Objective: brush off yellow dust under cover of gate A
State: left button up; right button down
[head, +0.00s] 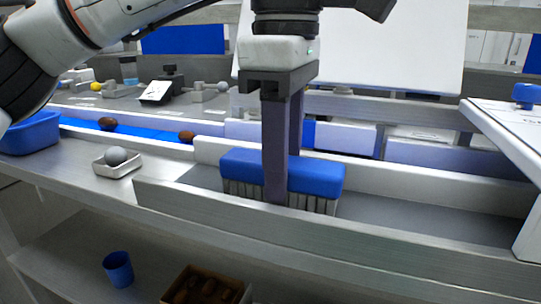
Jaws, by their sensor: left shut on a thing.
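My left gripper (281,178) points down, shut on a blue brush (240,168). One finger shows in front of the brush block; the other goes behind it. The brush is upright with its grey bristles pointing down into a grey metal channel (420,222). The front wall of the channel hides the bristle tips, so I cannot tell whether they touch the floor. I see no yellow dust on the visible channel floor. I cannot tell which part is gate A. My right gripper is not in view.
Behind the channel, a blue belt (150,132) carries brown dates (187,136). A grey ball (116,156) sits in a small white tray (108,169) at left, near a blue bin (32,136). A white panel (510,128) borders the right. A blue cup (118,268) stands on the lower shelf.

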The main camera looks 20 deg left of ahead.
aim_at(311, 165)
pick_arm(q)
jog(key=shift+s+d+f+p, duration=0.1)
jog(key=shift+d+p, duration=0.45)
jog(key=shift+d, duration=1.2)
jog(key=shift+d+p, duration=1.15)
jog(key=shift+d, duration=1)
jog(key=shift+s+d, duration=0.1)
jog(key=shift+d, duration=0.5)
jog(key=shift+a, duration=1.5)
jog(key=shift+a+f+b, duration=0.1)
jog(key=shift+a+b, duration=0.3)
jog(key=shift+a, duration=0.65)
jog(key=shift+w+a+b, duration=0.2)
jog(key=shift+a+b, duration=0.1)
jog(key=shift+a, duration=2.7)
jog(key=shift+s+d+r+p, duration=0.1)
jog(key=shift+d+p, duration=0.6)
jog(key=shift+d, duration=1.35)
jog(key=shift+s+d+r+p, duration=0.1)
jog(key=shift+d+p, duration=0.6)
jog(key=shift+d, duration=1.3)
jog(key=shift+d+f, duration=0.2)
jog(key=shift+d, duration=1.3)
jog(key=shift+a, duration=0.65)
jog(key=shift+w+a+r+b, duration=0.15)
jog(key=shift+a+b, duration=0.35)
jog(key=shift+a, duration=1.7)
jog(key=shift+a+b, duration=0.35)
jog(key=shift+a, duration=2.35)
